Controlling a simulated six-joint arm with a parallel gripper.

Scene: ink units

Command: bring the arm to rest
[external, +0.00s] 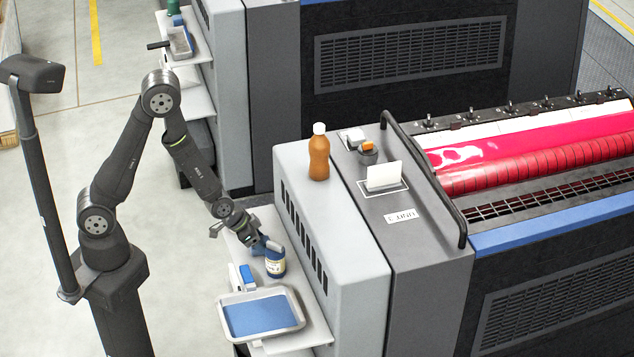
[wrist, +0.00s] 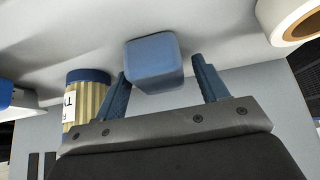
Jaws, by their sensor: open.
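My gripper (external: 266,244) is over the side shelf of the near press unit, close to a jar with a blue lid (external: 275,264). In the wrist view my gripper (wrist: 161,66) has its two blue fingers spread apart. A blue block (wrist: 153,62) shows between and beyond the fingertips; I cannot tell whether it touches them. The jar (wrist: 88,100) stands just left of the left finger, outside the jaws. My arm is bent, reaching down from its upper elbow to the shelf.
A metal tray with a blue inside (external: 262,314) and a blue-and-white box (external: 241,277) are on the shelf. A brown bottle (external: 319,155) stands on the press unit's top. A round white object (wrist: 290,18) shows top right. Open floor lies left.

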